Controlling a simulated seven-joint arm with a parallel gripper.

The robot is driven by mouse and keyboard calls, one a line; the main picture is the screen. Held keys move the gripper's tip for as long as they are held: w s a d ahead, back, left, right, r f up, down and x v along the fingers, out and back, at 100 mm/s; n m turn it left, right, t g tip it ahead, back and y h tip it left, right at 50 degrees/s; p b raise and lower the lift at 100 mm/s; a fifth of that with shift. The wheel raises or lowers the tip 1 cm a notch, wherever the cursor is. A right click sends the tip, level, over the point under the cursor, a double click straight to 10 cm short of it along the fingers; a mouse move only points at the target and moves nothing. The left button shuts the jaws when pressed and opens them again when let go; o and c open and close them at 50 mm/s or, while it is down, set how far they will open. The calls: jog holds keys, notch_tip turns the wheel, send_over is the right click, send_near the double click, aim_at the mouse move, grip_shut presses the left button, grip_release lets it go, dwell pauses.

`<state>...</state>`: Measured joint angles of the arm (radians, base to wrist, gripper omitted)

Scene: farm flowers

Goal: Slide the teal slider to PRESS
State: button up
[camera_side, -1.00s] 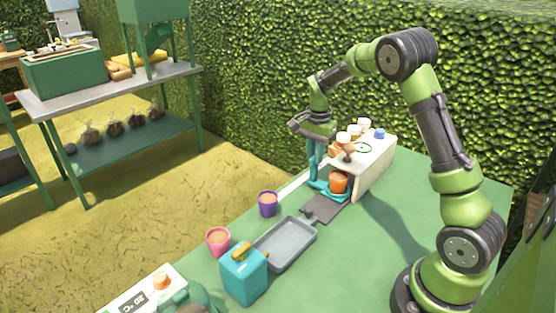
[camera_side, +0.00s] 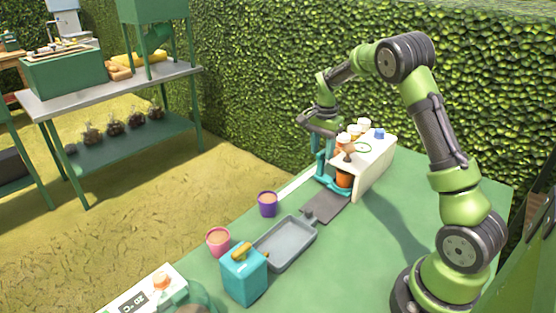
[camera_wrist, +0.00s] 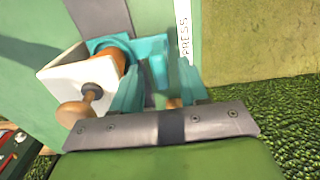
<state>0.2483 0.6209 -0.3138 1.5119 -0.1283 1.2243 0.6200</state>
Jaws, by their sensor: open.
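The teal slider (camera_side: 335,189) sits at the far end of the dark grey track (camera_side: 318,209), with an orange pot (camera_side: 344,180) on it, partly under the white press (camera_side: 376,162). In the wrist view, the slider (camera_wrist: 156,62) shows as a ring around the orange pot (camera_wrist: 118,58) with a teal block beside it. The PRESS label (camera_wrist: 185,38) is on a white strip next to the slider. My gripper (camera_side: 322,172) is low at the slider; in the wrist view its open teal fingers (camera_wrist: 162,82) stand around the block. Contact is unclear.
A grey tray (camera_side: 286,243), a purple pot (camera_side: 268,204), a pink pot (camera_side: 218,241) and a teal container (camera_side: 243,275) stand toward the near end of the green table. Several orange, white-capped bottles (camera_side: 354,131) stand by the press. The table's right side is clear.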

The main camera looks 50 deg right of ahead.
notch_tip(320, 180, up, 17)
dwell(0.4)
jog(key=s+a+n+t+y, duration=0.1)
jog(key=s+a+n+t, duration=0.2)
jog(key=s+a+n, duration=0.4)
jog(key=s+a+f+n+t+y, duration=0.1)
jog(key=s+a+n+t, duration=0.3)
jog(key=s+a+n, duration=0.3)
jog(key=s+a, duration=0.5)
jog(key=a, duration=0.5)
jog(key=shift+a+f, duration=0.25)
jog(key=shift+a, duration=0.15)
